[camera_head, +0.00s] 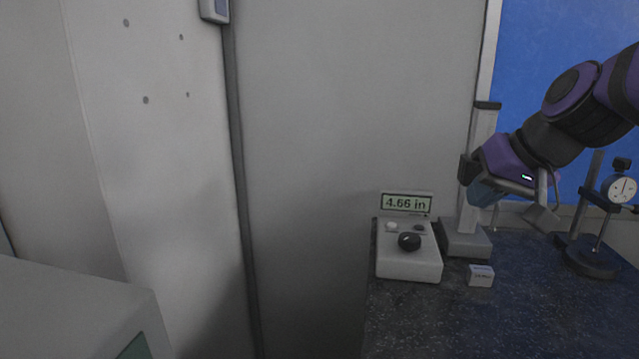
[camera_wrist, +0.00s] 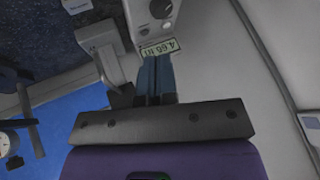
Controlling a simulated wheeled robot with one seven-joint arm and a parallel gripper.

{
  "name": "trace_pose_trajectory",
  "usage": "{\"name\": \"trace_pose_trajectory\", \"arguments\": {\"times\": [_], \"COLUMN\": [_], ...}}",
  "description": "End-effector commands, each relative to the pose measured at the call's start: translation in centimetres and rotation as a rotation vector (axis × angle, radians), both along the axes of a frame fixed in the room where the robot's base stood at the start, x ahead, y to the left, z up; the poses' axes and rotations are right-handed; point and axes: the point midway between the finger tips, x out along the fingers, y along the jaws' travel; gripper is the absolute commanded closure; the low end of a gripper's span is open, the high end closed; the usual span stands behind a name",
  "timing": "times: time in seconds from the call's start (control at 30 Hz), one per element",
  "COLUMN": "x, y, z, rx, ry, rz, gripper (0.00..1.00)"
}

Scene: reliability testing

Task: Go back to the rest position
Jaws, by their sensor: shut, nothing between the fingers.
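My gripper (camera_head: 484,196) is at the right in the head view, above the dark speckled table and in front of the grey upright stand. In the wrist view my gripper (camera_wrist: 156,80) has its two blue-grey fingers together with nothing between them. A white device (camera_head: 409,255) with a black knob and a display reading 4.66 in stands below and left of my gripper. The device also shows at the top of the wrist view (camera_wrist: 150,20), with its display close to the fingertips in the picture. Whether the fingers touch anything cannot be told.
A dial gauge on a black stand (camera_head: 589,262) is at the far right. The table (camera_head: 470,325) is clear at the front. Grey wall panels fill the left.

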Motion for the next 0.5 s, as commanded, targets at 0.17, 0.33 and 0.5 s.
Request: {"name": "trace_pose_trajectory", "arguments": {"times": [0.17, 0.33, 0.5], "x": [-5.8, -10.7, -14.1], "y": [-1.5, -3.4, -5.0], "z": [0.2, -0.2, -0.8], "rx": [-0.098, -0.199, -0.278], "ry": [0.028, 0.06, 0.081], "rz": [0.014, -0.001, -0.029], "gripper": [1.0, 1.0, 1.0]}}
